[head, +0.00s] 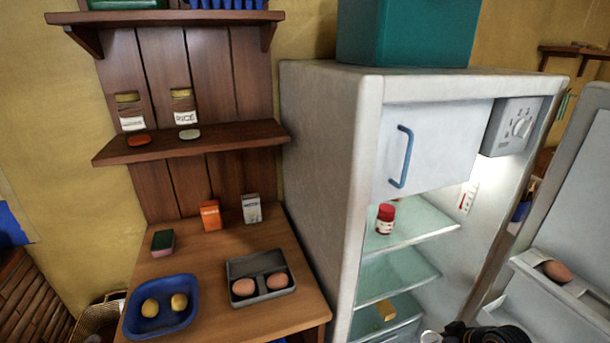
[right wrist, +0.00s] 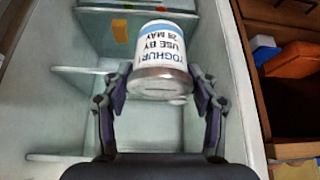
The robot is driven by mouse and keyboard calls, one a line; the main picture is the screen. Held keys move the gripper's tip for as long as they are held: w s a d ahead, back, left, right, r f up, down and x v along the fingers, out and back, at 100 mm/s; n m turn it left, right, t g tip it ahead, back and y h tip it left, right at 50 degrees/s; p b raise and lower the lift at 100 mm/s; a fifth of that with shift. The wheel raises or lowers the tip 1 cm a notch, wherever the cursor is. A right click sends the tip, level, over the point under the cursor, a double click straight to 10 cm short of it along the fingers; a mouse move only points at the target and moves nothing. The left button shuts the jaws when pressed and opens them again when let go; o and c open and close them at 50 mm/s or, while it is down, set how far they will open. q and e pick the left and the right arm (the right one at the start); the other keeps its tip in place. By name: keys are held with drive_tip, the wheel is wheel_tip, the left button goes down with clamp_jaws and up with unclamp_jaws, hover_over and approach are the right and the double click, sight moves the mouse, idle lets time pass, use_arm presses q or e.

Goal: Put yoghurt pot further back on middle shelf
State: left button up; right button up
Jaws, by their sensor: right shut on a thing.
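The yoghurt pot (right wrist: 160,52) is white with a blue band and a printed label, upside down in the right wrist view. My right gripper (right wrist: 159,92) is shut on it, one finger on each side. In the head view a pale bit of the pot (head: 430,337) and my dark right gripper (head: 484,334) show at the bottom edge, low in front of the open fridge (head: 318,160). The middle glass shelf (head: 397,273) looks empty where it shows. My left gripper is not in view.
A red-lidded jar (head: 385,219) stands on the top shelf and a yellow block (head: 386,310) lies on the lowest visible one. The open fridge door (head: 585,200), with an egg (head: 557,271) in its rack, stands at the right. A wooden counter (head: 215,262) is left.

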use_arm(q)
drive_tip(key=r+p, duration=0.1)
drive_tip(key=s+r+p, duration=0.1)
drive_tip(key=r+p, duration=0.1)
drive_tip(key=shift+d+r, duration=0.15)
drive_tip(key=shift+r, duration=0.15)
use_arm(e)
drive_tip(key=s+a+r+n+y, duration=0.1)
drive_tip(key=a+r, duration=0.3)
drive_tip(key=r, duration=0.4)
drive_tip(key=s+a+r+n+g+y, duration=0.1)
drive_tip(key=s+a+r+n, duration=0.2)
drive_tip(key=a+r, duration=0.2)
drive_tip(key=s+a+r+n+g, duration=0.1)
drive_tip(key=a+r, duration=0.4)
drive_tip(key=r, duration=0.6)
drive_tip(key=shift+s+n+y, duration=0.4)
drive_tip(key=shift+s+n, duration=0.2)
drive_tip(key=shift+s, duration=0.1)
drive_tip(key=shift+a, duration=0.1)
